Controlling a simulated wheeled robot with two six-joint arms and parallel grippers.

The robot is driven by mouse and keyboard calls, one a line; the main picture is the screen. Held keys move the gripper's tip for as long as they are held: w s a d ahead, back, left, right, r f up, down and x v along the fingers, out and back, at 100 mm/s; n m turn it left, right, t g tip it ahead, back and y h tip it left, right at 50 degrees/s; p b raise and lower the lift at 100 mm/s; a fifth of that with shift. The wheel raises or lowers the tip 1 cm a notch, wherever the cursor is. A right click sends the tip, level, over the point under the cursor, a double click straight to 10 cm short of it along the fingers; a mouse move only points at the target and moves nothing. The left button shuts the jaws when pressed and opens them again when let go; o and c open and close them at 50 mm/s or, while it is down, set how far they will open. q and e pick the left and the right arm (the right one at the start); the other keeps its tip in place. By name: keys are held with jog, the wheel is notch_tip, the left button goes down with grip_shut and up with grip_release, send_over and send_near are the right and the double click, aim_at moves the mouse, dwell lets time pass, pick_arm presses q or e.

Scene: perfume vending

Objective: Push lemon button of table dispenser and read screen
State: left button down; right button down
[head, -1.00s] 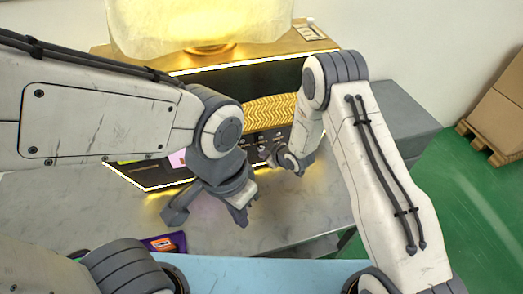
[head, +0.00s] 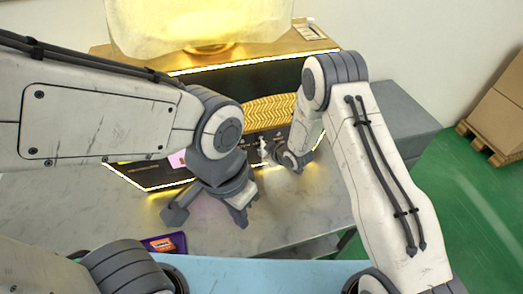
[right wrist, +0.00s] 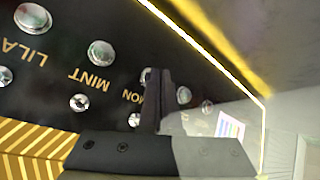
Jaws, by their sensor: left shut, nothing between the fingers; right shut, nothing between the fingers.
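The dispenser (head: 150,174) is a black panel with a glowing edge and gold chevron trim, behind my grippers in the head view. In the right wrist view, the lilac button (right wrist: 33,17) and mint button (right wrist: 100,52) are round and silver. The lemon label (right wrist: 132,97) is partly covered by my right gripper (right wrist: 156,90). Its shut, empty fingers are over the lemon button's place, mostly hiding it; contact is unclear. My right gripper (head: 268,153) is at the panel in the head view. My left gripper (head: 240,215) is shut and empty, above the counter. No readable screen shows.
A whitish haze (right wrist: 190,122) hangs beside the right fingers, near a striped coloured card (right wrist: 230,127). A purple packet (head: 165,243) lies on the grey counter (head: 85,205). A glowing lamp (head: 200,25) stands behind. Cardboard boxes (head: 497,105) are far right.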

dwell(0.4)
jog(key=shift+s+d, duration=0.25)
jog(key=shift+s, duration=0.55)
jog(key=shift+s+d, duration=0.25)
jog(key=shift+s, duration=0.55)
jog(key=shift+s+d, duration=0.3)
jog(key=shift+s, duration=0.45)
jog(key=shift+s+d, duration=0.25)
jog(key=shift+s, duration=0.55)
